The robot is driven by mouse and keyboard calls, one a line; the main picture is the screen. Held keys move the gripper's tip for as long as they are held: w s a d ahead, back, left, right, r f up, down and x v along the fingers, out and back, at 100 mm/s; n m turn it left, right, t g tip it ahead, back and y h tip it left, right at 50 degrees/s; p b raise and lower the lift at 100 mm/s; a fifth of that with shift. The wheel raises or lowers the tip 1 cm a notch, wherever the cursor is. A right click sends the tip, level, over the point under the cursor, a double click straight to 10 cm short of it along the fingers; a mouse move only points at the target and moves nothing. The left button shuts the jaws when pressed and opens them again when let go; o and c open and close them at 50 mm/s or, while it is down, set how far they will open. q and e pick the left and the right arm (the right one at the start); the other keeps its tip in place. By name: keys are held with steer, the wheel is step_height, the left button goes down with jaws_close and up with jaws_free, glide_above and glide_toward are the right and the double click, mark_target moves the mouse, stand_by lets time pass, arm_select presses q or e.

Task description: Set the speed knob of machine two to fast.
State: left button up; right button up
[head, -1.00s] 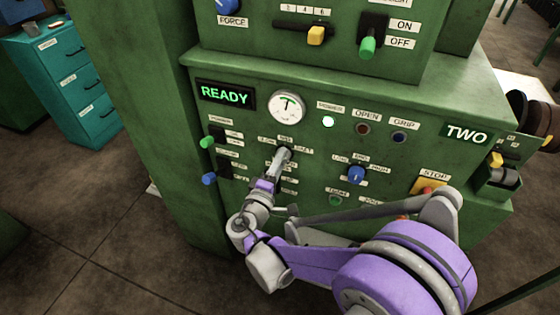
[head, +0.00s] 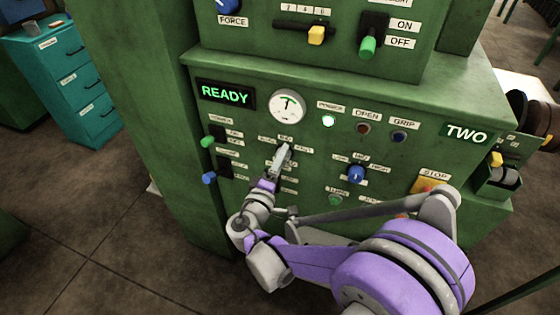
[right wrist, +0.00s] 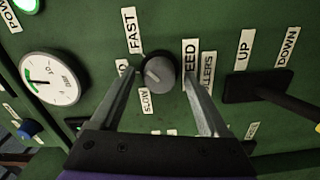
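The speed knob (right wrist: 158,73) of machine two is a round dark knob with a grey face, in the right wrist view. FAST is printed above it and SLOW below it; its light pointer mark seems to face left, between the two, but is small. My right gripper (right wrist: 161,80) is open, with one finger on each side of the knob and gaps that seem to show. In the head view my right gripper (head: 281,158) is at the panel below the dial and hides the knob. My left gripper is not in view.
Machine two (head: 465,133) has a READY display (head: 226,95), a round dial (head: 287,106), a blue knob (head: 356,174) and a STOP button (head: 424,186) beside my arm. A black switch (right wrist: 258,88) is right of the knob.

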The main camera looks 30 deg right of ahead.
steer(key=v, duration=1)
steer(key=shift+s+a, duration=0.25)
steer(key=shift+s, duration=0.05)
steer(key=s+d+f+m+g+y+p, duration=0.2)
steer(key=s+d+g+y+p, duration=0.3)
steer(key=s+p, duration=0.15)
steer(key=s+a+r+m+g+y+p, duration=0.1)
steer(key=s+a+r+m+y+p, duration=0.2)
steer(key=s+a+y, duration=0.4)
steer(key=shift+s+r+m+y+p, duration=0.3)
steer(key=shift+r+m+y+p, duration=0.15)
steer(key=shift+y+p, duration=0.45)
